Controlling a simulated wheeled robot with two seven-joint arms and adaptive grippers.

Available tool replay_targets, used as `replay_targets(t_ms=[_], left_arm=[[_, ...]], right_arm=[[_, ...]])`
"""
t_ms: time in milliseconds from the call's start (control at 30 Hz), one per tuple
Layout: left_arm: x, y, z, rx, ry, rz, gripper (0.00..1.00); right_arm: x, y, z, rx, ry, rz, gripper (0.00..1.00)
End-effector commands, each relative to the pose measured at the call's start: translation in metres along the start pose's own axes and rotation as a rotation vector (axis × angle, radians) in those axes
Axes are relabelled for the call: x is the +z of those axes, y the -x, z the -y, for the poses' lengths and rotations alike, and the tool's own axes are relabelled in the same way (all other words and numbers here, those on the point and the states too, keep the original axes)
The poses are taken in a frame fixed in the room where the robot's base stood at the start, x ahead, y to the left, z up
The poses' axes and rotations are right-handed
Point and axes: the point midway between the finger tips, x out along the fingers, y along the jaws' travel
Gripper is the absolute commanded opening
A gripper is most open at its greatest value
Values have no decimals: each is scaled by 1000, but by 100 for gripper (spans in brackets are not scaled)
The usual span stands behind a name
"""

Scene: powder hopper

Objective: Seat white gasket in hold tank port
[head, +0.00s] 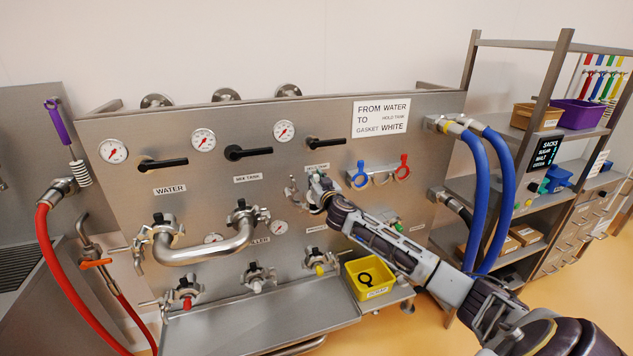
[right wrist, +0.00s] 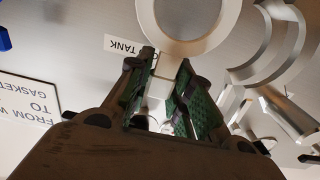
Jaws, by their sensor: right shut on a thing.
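The white gasket, a pale ring with a tab, shows at the top of the right wrist view (right wrist: 186,48). My right gripper (head: 318,184) is shut on its tab; the green-padded fingers show in the right wrist view (right wrist: 165,85). In the head view the gripper is at the panel, just right of the hold tank port (head: 293,194), and mostly hides the gasket. In the right wrist view the port's metal fitting and open clamp (right wrist: 287,45) are right of the ring. The ring looks apart from the port; the exact gap cannot be told. My left gripper is out of view.
A blue gasket (head: 359,177) and a red gasket (head: 403,168) hang right of my gripper. A bent steel pipe (head: 205,254) joins two ports at left. A yellow bin (head: 361,289) with a black ring stands on the lower ledge. Blue hoses (head: 503,190) hang at right.

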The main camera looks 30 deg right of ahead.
Motion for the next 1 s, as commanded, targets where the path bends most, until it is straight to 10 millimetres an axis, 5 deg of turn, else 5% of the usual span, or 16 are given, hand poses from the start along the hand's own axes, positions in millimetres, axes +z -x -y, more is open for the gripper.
replay_targets(t_ms=[500, 1000], left_arm=[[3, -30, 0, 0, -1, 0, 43], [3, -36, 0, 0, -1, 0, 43]], right_arm=[[34, 1, 1, -1, -2, 3, 6], [40, 1, 1, -1, -1, 3, 6]])
